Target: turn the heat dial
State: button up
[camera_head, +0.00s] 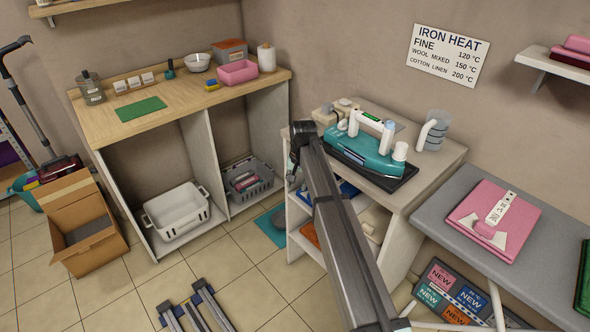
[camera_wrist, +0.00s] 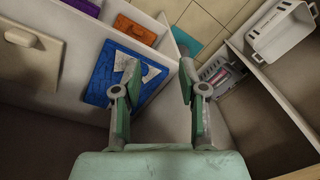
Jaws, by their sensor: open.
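A teal iron (camera_head: 365,155) with a white handle lies on a dark plate on top of the white cabinet. A white round knob-like part (camera_head: 400,151) shows at its right end; I cannot tell whether it is the heat dial. A wall sign (camera_head: 447,55) headed IRON HEAT lists fine 120, wool mixed 150 and cotton linen 200 °C. My gripper (camera_head: 293,167) is left of the cabinet, below the iron's level and apart from it. In the wrist view my gripper (camera_wrist: 158,75) is open and empty, and the iron is not in that view.
A grey ironing board (camera_head: 445,202) with a folded pink garment (camera_head: 500,215) stands at right. A grey jug-like object (camera_head: 432,131) is behind the iron. A blue item (camera_wrist: 110,75) lies on the cabinet's shelf near my fingers.

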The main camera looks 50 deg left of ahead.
notch_tip(320, 180, down, 6)
jog(key=s+d, duration=0.1)
jog(key=shift+s+d+f, duration=0.25)
jog(key=shift+s, duration=0.1)
dwell(0.3)
jog(key=s+d+f+g+h, duration=0.1)
jog(key=s+d+f, duration=0.1)
jog(key=d+f, duration=0.95)
jog(key=s+d+f, duration=0.1)
jog(key=d+f, duration=0.4)
jog(key=d, duration=1.4)
jog(key=s+d+f+g+h, duration=0.1)
jog(key=s+d+f, duration=0.1)
jog(key=d+f, duration=0.95)
jog(key=s+d+f+m+g, duration=0.1)
jog(key=s+d+m+g, duration=0.1)
jog(key=s+d, duration=1)
jog(key=s+d+f+m+g+p, duration=0.1)
jog(key=s+d+m, duration=0.3)
jog(key=s+d, duration=0.9)
jog(key=d+g, duration=0.1)
jog(key=d, duration=0.5)
jog(key=shift+d+g+y, duration=0.3)
jog(key=shift+d+g, duration=0.05)
jog(key=shift+g, duration=0.05)
